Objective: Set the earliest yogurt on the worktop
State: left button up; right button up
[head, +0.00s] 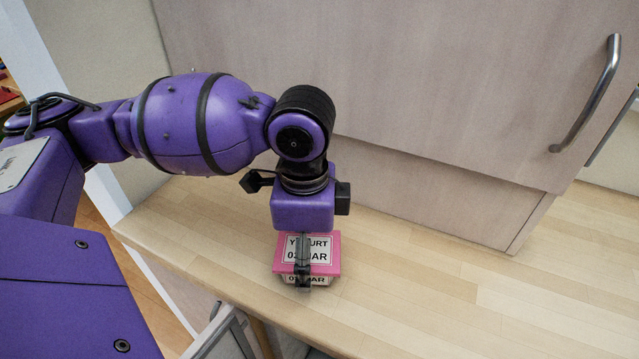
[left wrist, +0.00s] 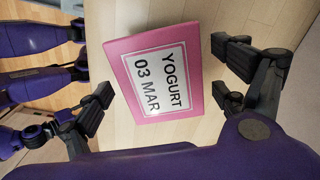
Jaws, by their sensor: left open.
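A pink yogurt tub (head: 325,245) with a white label stands on the wooden worktop (head: 440,275), near its front edge. Its label reads "YOGURT 03 MAR" in the left wrist view (left wrist: 152,75). My left gripper (head: 303,272) is directly above the yogurt, pointing down, and hides part of the label. In the left wrist view the fingers of my left gripper (left wrist: 163,97) are spread apart, with the yogurt between them and gaps at the sides.
A pale wood cabinet front (head: 400,80) with a metal bar handle (head: 590,95) rises behind the worktop. The worktop is clear to the right of the yogurt.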

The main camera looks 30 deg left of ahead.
pick_arm(q)
jog(key=shift+f, duration=0.35)
jog(key=shift+c, duration=0.4)
jog(key=c, duration=1.5)
jog(key=shift+r, duration=0.2)
